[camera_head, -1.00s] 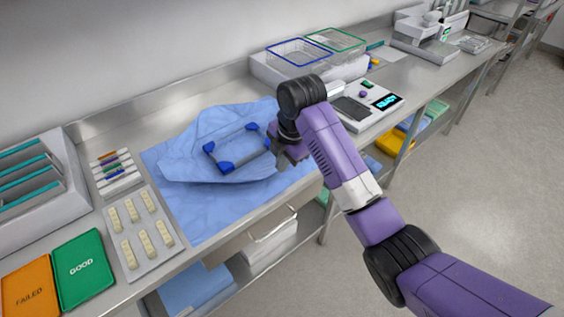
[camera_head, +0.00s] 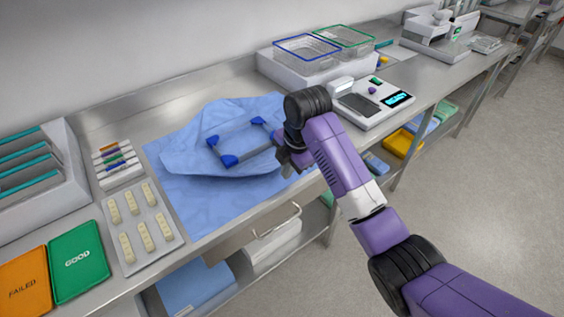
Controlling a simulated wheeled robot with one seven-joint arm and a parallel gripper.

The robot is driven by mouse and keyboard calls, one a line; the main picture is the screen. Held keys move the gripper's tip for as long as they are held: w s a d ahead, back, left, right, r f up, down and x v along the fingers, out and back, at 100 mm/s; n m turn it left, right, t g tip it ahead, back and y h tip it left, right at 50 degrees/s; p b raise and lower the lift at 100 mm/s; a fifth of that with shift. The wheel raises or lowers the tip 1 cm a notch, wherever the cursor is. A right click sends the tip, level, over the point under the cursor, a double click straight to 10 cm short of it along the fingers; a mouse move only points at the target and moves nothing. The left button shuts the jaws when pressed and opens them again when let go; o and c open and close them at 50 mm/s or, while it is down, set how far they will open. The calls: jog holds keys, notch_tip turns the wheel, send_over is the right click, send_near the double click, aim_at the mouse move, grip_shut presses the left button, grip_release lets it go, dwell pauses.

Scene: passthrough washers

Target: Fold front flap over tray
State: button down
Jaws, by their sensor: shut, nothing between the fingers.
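The blue wrap sheet (camera_head: 196,205) lies on the steel bench, its raised, wrinkled part (camera_head: 185,160) around and partly over the tray. The tray (camera_head: 241,132) shows as a grey frame with dark blue corners, lying in the middle of the wrap. I cannot tell which fold of the wrap is the front flap. My gripper (camera_head: 297,165) is shut and empty, pointing down at the right side of the wrap, just right of the tray. My own wrist hides the right corner of the tray and part of the wrap there. Whether the fingers touch the cloth cannot be told.
Left of the wrap are a blister tray (camera_head: 140,228), a marker rack (camera_head: 118,164) and green GOOD (camera_head: 80,278) and orange FAILED (camera_head: 25,284) mats. Wire baskets (camera_head: 306,48) and a READY device (camera_head: 372,102) stand at right. A drawer handle (camera_head: 277,222) juts below the front edge.

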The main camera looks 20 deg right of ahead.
aim_at(274, 164)
jog(key=shift+w+a+r+b, duration=0.15)
jog(key=shift+w+r+b, duration=0.1)
jog(key=shift+w, duration=0.35)
jog(key=shift+w+a+r+b, duration=0.1)
jog(key=shift+w+a+r, duration=0.1)
jog(key=shift+w, duration=0.35)
jog(key=shift+w+a+r+b, duration=0.15)
jog(key=shift+w+r+b, duration=0.1)
jog(key=shift+w, duration=0.35)
jog(key=shift+w+a, duration=0.1)
jog(key=shift+w, duration=0.25)
jog(key=shift+w+a+f, duration=0.1)
jog(key=shift+w+f, duration=0.2)
jog(key=shift+w, duration=0.1)
jog(key=p+v, duration=0.4)
jog(key=p, duration=0.1)
jog(key=p+v, duration=0.2)
jog(key=v, duration=0.1)
jog(key=shift+s+f, duration=0.1)
jog(key=shift+s, duration=0.2)
